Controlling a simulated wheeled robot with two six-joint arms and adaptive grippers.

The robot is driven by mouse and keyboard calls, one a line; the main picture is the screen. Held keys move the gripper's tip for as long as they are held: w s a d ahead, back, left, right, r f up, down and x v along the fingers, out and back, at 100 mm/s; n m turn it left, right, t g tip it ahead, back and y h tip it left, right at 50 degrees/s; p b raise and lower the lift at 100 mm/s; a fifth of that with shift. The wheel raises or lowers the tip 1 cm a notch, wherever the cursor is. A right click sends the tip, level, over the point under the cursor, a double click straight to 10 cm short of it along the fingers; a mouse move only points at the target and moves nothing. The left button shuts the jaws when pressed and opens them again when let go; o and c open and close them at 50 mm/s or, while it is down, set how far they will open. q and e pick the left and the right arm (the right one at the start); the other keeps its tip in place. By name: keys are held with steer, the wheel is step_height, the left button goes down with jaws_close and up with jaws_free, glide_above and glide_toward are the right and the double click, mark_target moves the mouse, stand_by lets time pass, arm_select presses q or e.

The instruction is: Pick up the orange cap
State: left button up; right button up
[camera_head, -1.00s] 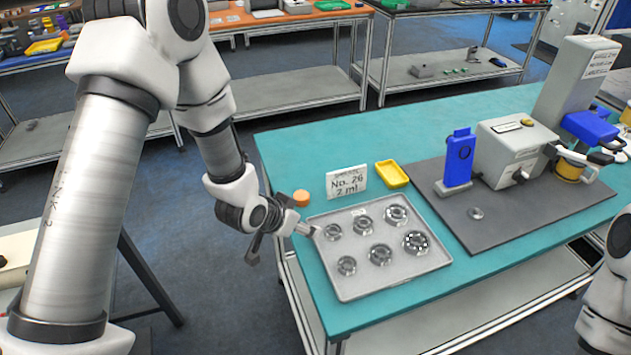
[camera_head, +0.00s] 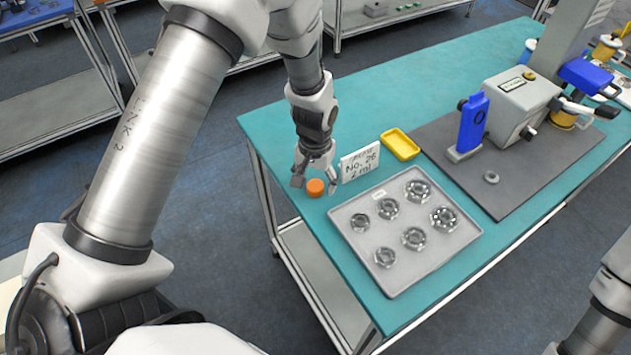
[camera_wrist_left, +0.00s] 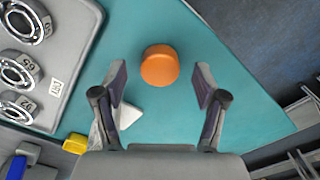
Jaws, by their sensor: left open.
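The orange cap (camera_head: 315,187) stands on the teal table near its left edge, beside a white sign. In the left wrist view the orange cap (camera_wrist_left: 160,66) lies ahead of the fingertips, about midway between their lines. My left gripper (camera_head: 314,183) is open and points down at the cap; its fingers (camera_wrist_left: 161,84) are spread wide with nothing between them. Whether the fingers reach down beside the cap is hard to tell. My right gripper is not visible; only part of my right arm shows at the lower right of the head view.
A grey tray (camera_head: 345,222) with several bearings lies close right of the cap. The white sign (camera_head: 359,162) stands beside the gripper, with a yellow dish (camera_head: 400,144) behind. A dark mat (camera_head: 440,136) carries a grey machine (camera_head: 521,104) and a blue block (camera_head: 472,124).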

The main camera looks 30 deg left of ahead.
arm_select(q)
steer(key=shift+a+f, duration=0.15)
steer(key=shift+f, duration=0.3)
steer(key=shift+d, duration=0.2)
steer(key=c, duration=0.5)
steer(key=shift+r, duration=0.1)
steer(key=c, duration=0.5)
